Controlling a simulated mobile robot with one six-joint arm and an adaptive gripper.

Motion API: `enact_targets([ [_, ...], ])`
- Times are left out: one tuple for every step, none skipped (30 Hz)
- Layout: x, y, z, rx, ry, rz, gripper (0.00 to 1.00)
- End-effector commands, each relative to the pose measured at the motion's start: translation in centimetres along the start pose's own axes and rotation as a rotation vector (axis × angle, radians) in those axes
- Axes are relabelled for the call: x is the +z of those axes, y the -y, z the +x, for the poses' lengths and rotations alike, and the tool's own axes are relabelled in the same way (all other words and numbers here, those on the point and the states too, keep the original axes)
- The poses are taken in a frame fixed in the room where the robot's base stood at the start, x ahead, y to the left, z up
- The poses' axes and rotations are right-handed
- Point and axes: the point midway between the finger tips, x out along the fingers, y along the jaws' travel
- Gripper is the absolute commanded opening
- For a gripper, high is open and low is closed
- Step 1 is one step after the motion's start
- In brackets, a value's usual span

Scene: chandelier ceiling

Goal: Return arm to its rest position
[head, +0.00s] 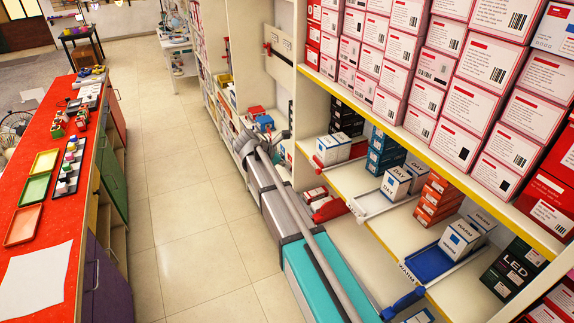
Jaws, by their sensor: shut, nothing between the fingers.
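I cannot make out my gripper in the head view. No fingers or fingertips show clearly, and no object is seen being held. A long grey bar (306,232) runs up from the bottom edge to the foot of the shelving, over a grey and teal box-like body (322,276). I cannot tell whether these are parts of my own body.
On the right, shelving (350,183) holds stacked pink-and-white boxes (491,60) above and small cartons (396,182) below. On the left, a red-topped counter (52,205) bears trays and small items. The tiled aisle (180,200) between is clear.

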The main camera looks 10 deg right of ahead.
Motion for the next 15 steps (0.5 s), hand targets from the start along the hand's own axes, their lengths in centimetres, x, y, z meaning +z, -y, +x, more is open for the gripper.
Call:
enact_targets([
  [0.0, 0.0, 0.0, 0.000, 0.000, 0.000, 0.00],
  [0.0, 0.0, 0.0, 0.000, 0.000, 0.000, 0.00],
  [0.0, 0.0, 0.0, 0.000, 0.000, 0.000, 0.00],
  [0.0, 0.0, 0.0, 0.000, 0.000, 0.000, 0.00],
  [0.0, 0.0, 0.0, 0.000, 0.000, 0.000, 0.00],
  [0.0, 0.0, 0.0, 0.000, 0.000, 0.000, 0.00],
  [0.0, 0.0, 0.1, -0.001, 0.000, 0.001, 0.00],
  [0.0, 0.2, 0.2, -0.001, -0.003, 0.007, 0.00],
  [-0.1, 0.4, 0.4, -0.003, -0.007, 0.017, 0.00],
  [-0.2, 0.6, 0.5, -0.004, -0.012, 0.028, 0.00],
  [-0.4, 0.9, 0.7, -0.006, -0.018, 0.041, 0.00],
  [-0.6, 1.4, 1.1, -0.009, -0.027, 0.065, 0.00],
  [-0.8, 1.8, 1.4, -0.011, -0.036, 0.085, 0.00],
  [-1.0, 2.2, 1.7, -0.015, -0.047, 0.110, 0.00],
  [-1.4, 2.9, 2.2, -0.020, -0.063, 0.149, 0.00],
])
